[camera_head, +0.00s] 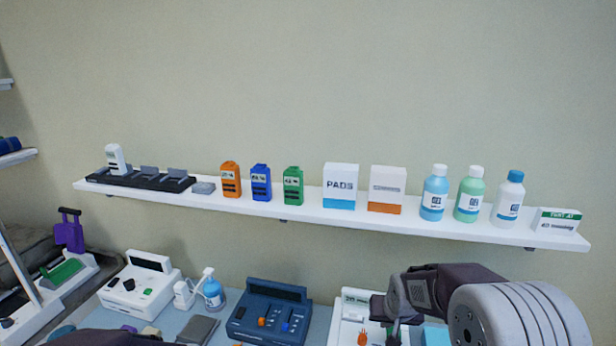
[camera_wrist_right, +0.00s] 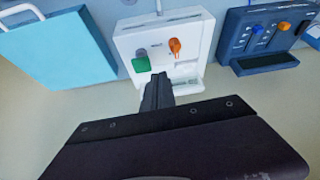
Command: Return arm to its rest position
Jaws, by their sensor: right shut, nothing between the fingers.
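My right arm reaches in from the lower right of the head view. My right gripper (camera_head: 393,334) is over the white device (camera_head: 346,304) with an orange knob (camera_head: 362,337). In the right wrist view, the dark fingers of this gripper (camera_wrist_right: 157,90) are together and empty. They point at the lower edge of the white device (camera_wrist_right: 190,42), just below its green button (camera_wrist_right: 141,64) and orange knob (camera_wrist_right: 175,45). I cannot tell whether they touch it. My left gripper does not show; a dark shape at the bottom left edge may be part of my left arm.
A dark blue device (camera_head: 270,309), a spray bottle (camera_head: 212,291) and a white device (camera_head: 138,287) stand left of my right gripper. A light blue item (camera_wrist_right: 62,50) is beside the white device. A wall shelf (camera_head: 410,226) with boxes and bottles runs above.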

